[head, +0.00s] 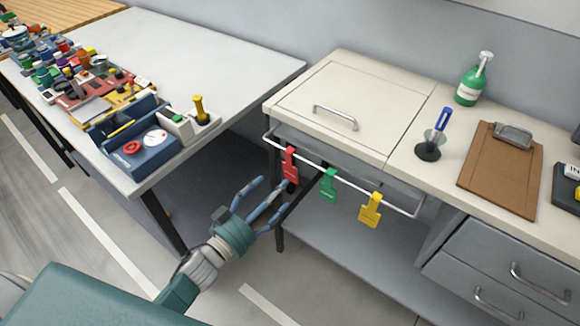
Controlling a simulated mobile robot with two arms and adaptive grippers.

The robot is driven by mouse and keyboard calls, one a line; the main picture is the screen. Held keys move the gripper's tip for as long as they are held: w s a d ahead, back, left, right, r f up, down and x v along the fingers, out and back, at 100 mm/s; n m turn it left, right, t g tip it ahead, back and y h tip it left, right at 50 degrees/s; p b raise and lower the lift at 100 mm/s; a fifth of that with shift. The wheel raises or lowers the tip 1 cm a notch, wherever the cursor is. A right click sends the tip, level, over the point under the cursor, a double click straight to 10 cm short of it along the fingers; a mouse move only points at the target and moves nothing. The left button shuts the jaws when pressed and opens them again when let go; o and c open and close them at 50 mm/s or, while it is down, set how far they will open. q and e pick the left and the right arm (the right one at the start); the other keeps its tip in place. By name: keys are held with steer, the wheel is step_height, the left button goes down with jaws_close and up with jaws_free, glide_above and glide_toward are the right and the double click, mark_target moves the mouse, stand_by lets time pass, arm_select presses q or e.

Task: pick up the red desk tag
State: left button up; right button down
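The red desk tag (290,166) hangs from the white rail (350,185) on the front of the cream cabinet, near the rail's left end. A green tag (328,186) and a yellow tag (370,210) hang to its right. My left gripper (274,190) reaches up from the lower left with its blue fingers spread open. Its fingertips are just below and left of the red tag, and nothing shows held between them. My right gripper is not in view.
A grey table (220,65) at the left holds a blue tray (145,165) and many small items. A dark leg is close behind my gripper.

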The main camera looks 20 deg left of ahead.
mark_target(293, 176)
arm_select(q)
steer(key=x, duration=0.3)
steer(key=p+x, duration=0.1)
steer(key=x, duration=0.2)
steer(key=shift+s+d+r, duration=0.15)
steer(key=shift+d, duration=0.25)
steer(key=shift+c, duration=0.5)
steer(key=c, duration=0.8)
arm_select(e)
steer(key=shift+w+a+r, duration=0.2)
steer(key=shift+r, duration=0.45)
